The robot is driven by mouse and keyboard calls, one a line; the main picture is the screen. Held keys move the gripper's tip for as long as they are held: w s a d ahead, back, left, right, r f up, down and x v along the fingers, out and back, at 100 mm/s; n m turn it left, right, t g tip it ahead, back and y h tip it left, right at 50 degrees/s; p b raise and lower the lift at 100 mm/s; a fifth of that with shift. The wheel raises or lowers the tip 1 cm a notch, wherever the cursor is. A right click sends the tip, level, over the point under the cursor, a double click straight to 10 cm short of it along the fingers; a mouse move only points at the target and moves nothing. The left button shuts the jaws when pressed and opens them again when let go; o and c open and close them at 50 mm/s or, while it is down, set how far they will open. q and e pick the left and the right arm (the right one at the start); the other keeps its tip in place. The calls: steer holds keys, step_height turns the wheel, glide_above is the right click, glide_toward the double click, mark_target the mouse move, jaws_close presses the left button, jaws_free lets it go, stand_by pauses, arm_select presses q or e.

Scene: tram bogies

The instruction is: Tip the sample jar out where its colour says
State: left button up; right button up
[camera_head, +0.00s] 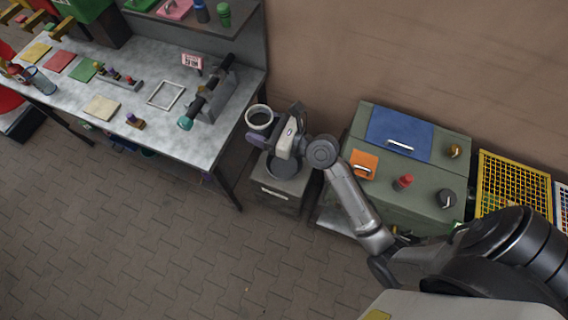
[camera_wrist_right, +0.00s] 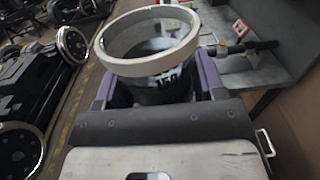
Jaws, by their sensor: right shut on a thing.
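The sample jar (camera_head: 259,116) has a pale rim and an open mouth that faces up. In the right wrist view the jar (camera_wrist_right: 150,85) shows a dark grey inside and a dark marking on its wall, partly hidden by the gripper. The colour of any contents is unclear. My right gripper (camera_head: 258,136) is shut on the jar, with purple fingers on either side of it (camera_wrist_right: 155,92). It holds the jar above a small grey cabinet (camera_head: 282,193), beside the workbench's right end. My left gripper is not in view.
The grey workbench (camera_head: 140,125) carries yellow (camera_head: 35,53), red (camera_head: 59,61) and green (camera_head: 85,69) squares and a dark tube-shaped device (camera_head: 208,97). A green cabinet (camera_head: 407,190) and a yellow grid (camera_head: 512,182) stand right. The paved floor in front is clear.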

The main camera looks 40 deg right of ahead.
steer(key=w+d+f+m+h+b, duration=0.1)
steer(key=w+f+b, duration=0.3)
steer(key=f+b, duration=1.3)
steer(key=w+d+f+m+t+h+b, duration=0.1)
steer(key=w+d+f+h+b, duration=0.2)
steer(key=f+b, duration=1.4)
steer(key=w+d+f+m+h+b, duration=0.2)
steer(key=w+f+b, duration=0.5)
steer(key=f+b, duration=1)
steer(key=shift+w+d+f+t, duration=0.2)
steer(key=shift+f+t, duration=0.2)
steer(key=shift+f, duration=6.6)
steer(key=d+m, duration=0.1)
steer(key=m, duration=0.2)
steer(key=d+r+m, duration=0.1)
steer(key=m, duration=0.1)
steer(key=shift+d+m+t+h, duration=0.3)
steer(key=shift+s+d+m, duration=0.15)
steer(key=shift+s+m, duration=0.05)
steer(key=shift+m, duration=0.1)
steer(key=shift+w+d+r, duration=0.1)
steer(key=shift+w+r, duration=0.05)
steer(key=shift+r, duration=0.1)
steer(key=shift+s+d+r+m+p, duration=0.2)
steer(key=shift+m+p, duration=0.1)
steer(key=shift+m, duration=0.1)
